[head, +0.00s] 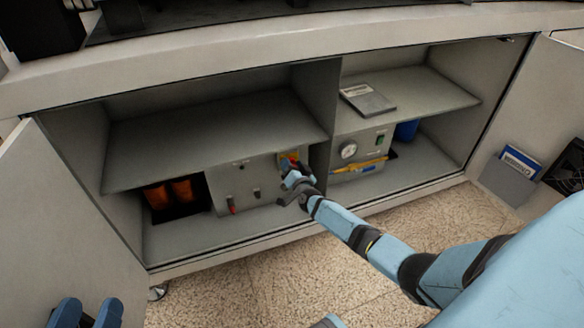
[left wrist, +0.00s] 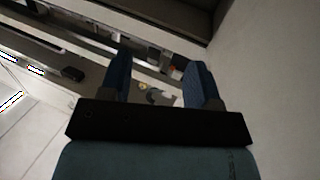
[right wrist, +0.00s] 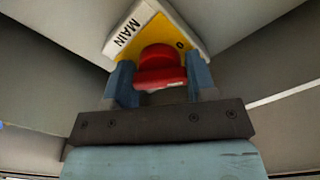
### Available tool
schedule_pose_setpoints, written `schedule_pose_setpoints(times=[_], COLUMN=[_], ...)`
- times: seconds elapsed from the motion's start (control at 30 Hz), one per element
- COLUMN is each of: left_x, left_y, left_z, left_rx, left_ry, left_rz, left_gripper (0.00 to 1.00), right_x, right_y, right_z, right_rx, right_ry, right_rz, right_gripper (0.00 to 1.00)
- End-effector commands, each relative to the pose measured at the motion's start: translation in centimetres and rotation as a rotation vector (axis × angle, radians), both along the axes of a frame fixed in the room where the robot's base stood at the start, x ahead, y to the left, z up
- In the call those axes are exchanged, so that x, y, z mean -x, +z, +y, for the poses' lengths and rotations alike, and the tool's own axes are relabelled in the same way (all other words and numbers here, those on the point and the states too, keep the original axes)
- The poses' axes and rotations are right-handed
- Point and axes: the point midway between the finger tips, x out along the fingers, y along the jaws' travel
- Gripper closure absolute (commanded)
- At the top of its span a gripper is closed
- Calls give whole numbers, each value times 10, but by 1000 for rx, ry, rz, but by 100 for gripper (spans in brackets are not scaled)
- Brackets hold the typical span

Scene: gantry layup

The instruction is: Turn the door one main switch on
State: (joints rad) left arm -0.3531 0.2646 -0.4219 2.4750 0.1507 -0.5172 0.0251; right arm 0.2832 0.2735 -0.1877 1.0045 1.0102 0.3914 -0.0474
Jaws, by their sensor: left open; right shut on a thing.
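The main switch is a red rotary knob (right wrist: 160,68) on a yellow plate (right wrist: 183,36) marked "MAIN" and "0". In the right wrist view the fingers of my right gripper (right wrist: 160,88) stand on both sides of the knob, shut on it. In the head view my right gripper (head: 292,178) reaches into the left cabinet bay and partly hides the switch. The yellow plate (head: 287,157) shows on the grey control panel (head: 240,182) there. My left gripper (head: 88,315) is open and empty at the lower left of the head view, and its spread fingers show in the left wrist view (left wrist: 160,85).
Orange parts (head: 172,192) sit left of the panel. The right bay holds a box with a gauge (head: 348,150), a yellow bar and a blue container (head: 407,130). Cabinet doors stand open at the left (head: 60,230) and right (head: 545,110). The floor in front is clear.

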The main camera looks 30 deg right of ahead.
Motion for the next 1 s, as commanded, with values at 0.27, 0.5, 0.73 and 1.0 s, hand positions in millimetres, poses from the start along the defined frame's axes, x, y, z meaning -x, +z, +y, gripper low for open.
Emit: schedule_pose_setpoints(times=[0.27, 0.5, 0.73, 1.0], left_x=[-6, -10, -15, -18], left_y=[-1, -3, -1, 1], left_z=[2, 5, 8, 10], left_rx=[-29, -66, -97, -128], left_ry=[5, 4, 9, 13], left_rz=[-54, -110, -168, -218], left_gripper=[43, 43, 43, 43], right_x=[1, 1, 1, 1], right_y=[-4, -4, -4, -4], right_z=[0, 0, 0, 0], right_rx=[-257, -479, -677, -851], right_ry=[0, -1, -1, 0], right_rz=[-60, -115, -162, -203], right_gripper=[73, 73, 73, 73])
